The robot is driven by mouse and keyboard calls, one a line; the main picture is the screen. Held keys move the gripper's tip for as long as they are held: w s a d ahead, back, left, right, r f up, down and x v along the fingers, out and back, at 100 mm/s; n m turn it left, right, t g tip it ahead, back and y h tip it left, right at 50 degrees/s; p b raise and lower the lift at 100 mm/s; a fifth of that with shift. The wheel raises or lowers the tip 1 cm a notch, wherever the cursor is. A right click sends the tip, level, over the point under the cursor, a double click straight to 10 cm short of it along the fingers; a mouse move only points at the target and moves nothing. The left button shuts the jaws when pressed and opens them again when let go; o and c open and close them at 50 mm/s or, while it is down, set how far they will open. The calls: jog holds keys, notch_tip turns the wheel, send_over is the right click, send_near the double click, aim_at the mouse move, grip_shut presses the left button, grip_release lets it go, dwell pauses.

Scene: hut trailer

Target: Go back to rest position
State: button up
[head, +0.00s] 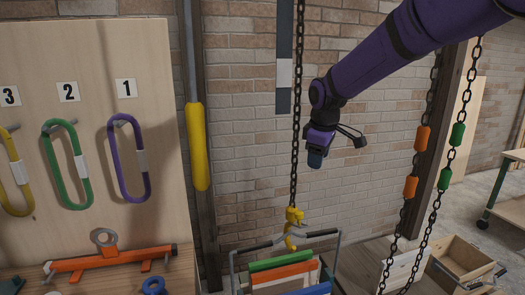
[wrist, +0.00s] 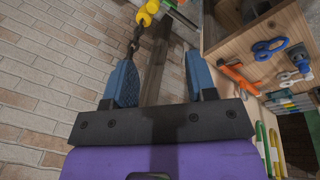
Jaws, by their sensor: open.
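My purple arm reaches in from the upper right in the head view. My gripper (head: 316,160) hangs at its end, pointing down, in front of the brick wall and just right of the hanging chain. In the wrist view my gripper (wrist: 162,82) shows two blue fingers set wide apart with nothing between them. A yellow hook (head: 292,228) hangs on the chain below and left of the gripper, apart from it. It meets the handle of a metal-framed carrier (head: 335,248) holding green, orange and blue pieces.
A wooden board (head: 95,130) at left carries yellow, green and purple loops under numbers. An orange tool (head: 110,260) lies below it. Two chains with orange and green sleeves (head: 457,135) hang at right. A wooden crate (head: 465,262) stands at lower right.

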jog(key=s+d+r+m+t, duration=0.1)
jog(key=s+d+r+m, duration=0.25)
jog(key=s, duration=0.55)
jog(key=s+d+r+m, duration=0.25)
jog(key=s+d, duration=0.25)
jog(key=s, duration=0.3)
jog(key=s+d+r+m+t, duration=0.15)
jog(key=s+d+r, duration=0.25)
jog(key=s, duration=0.5)
jog(key=s+d+f+m, duration=0.2)
jog(key=s+f+m, duration=0.1)
jog(key=s, duration=0.8)
jog(key=shift+d+m, duration=0.35)
jog(key=shift+m, duration=0.5)
jog(key=shift+o, duration=0.4)
jog(key=shift+f, duration=0.1)
